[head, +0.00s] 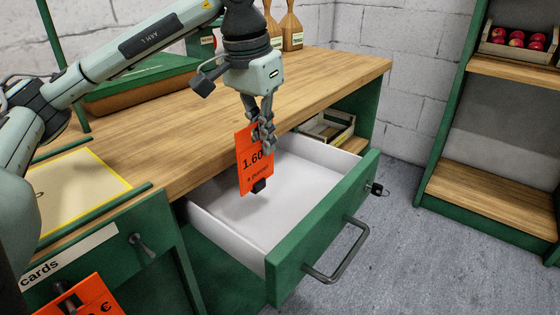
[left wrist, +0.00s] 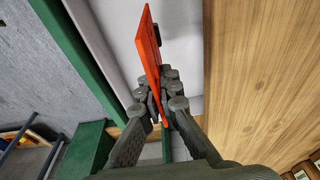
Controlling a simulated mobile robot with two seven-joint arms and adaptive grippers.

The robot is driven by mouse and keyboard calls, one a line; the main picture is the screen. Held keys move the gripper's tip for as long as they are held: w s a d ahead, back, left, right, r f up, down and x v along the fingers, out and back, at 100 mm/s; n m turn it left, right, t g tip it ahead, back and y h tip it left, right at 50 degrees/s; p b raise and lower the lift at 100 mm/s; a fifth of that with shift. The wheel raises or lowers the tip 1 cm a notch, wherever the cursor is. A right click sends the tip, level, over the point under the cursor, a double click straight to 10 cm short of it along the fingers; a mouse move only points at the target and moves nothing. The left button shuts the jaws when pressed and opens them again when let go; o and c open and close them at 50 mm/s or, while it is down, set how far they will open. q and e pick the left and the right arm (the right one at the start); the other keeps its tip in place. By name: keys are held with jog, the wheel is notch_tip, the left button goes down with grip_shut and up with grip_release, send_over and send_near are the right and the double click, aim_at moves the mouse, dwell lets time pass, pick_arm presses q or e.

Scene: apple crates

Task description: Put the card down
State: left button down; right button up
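An orange price card (head: 253,170) reading 1.60 hangs upright, slightly tilted, with a small black piece at its lower end. My left gripper (head: 264,132) is shut on the card's upper right side. In the left wrist view the card (left wrist: 150,55) shows nearly edge-on between the fingers of the gripper (left wrist: 165,100). The card is over the open drawer (head: 325,232), whose white inside looks empty. In the head view I cannot tell how far above the drawer floor it is. My right gripper is not in view.
A wooden counter (head: 340,72) lies behind the drawer. A yellow-edged panel (head: 82,185) is on its left part. Another orange card (head: 85,298) is at lower left, below the "cards" label (head: 68,257). A shelf (head: 490,198) with an apple crate (head: 518,45) stands at right.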

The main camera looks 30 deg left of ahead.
pick_arm(q)
jog(key=w+d+f, duration=0.1)
jog(key=w+f, duration=0.2)
jog(key=f, duration=0.3)
jog(key=shift+d, duration=0.25)
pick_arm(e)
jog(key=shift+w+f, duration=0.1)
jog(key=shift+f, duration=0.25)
pick_arm(q)
jog(key=shift+f, duration=0.1)
jog(key=shift+f, duration=0.1)
jog(key=c, duration=2.2)
grip_release()
jog(key=o, duration=0.5)
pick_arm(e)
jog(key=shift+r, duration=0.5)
